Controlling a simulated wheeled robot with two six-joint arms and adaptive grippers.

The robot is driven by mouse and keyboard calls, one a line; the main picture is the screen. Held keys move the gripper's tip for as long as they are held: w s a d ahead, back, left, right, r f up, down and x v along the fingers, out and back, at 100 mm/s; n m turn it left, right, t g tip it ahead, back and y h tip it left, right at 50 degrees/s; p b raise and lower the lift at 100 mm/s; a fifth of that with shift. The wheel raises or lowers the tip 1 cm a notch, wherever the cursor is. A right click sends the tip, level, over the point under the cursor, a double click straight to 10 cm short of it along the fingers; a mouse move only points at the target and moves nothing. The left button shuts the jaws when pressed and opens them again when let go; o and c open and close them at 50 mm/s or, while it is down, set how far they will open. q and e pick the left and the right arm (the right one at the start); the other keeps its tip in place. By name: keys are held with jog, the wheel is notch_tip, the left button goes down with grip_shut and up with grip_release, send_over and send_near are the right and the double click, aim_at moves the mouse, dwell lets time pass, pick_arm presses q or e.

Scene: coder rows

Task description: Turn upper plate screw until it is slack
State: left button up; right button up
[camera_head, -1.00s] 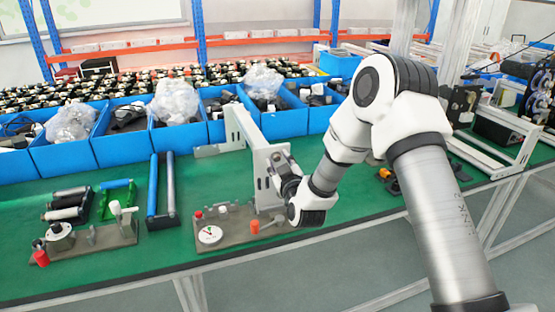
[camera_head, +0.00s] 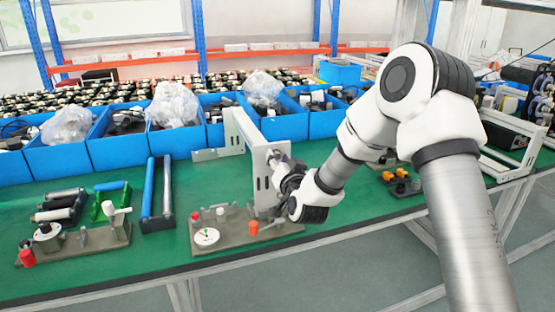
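A light grey upright plate (camera_head: 262,183) stands on a grey-brown fixture base (camera_head: 232,236) on the green workbench. I cannot tell whether the fingers are open or shut. My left gripper is not in view.
The base carries a round dial (camera_head: 207,237) and an orange knob (camera_head: 253,228). A second fixture (camera_head: 85,243) stands at left. A blue-railed roller frame (camera_head: 158,195) lies between. Blue bins (camera_head: 120,152) line the back. Bare green bench shows in front.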

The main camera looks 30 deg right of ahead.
grip_shut()
jog(key=n+p, duration=0.1)
jog(key=n, duration=0.1)
jog(key=n+p, duration=0.2)
jog(key=n, duration=0.1)
jog(key=n+p, duration=0.1)
jog(key=n, duration=0.1)
jog(key=shift+r+n, duration=0.25)
jog(key=shift+n, duration=0.15)
jog(key=shift+f+n+p, duration=0.2)
jog(key=shift+n+p, duration=0.25)
jog(key=shift+n, duration=0.55)
grip_release()
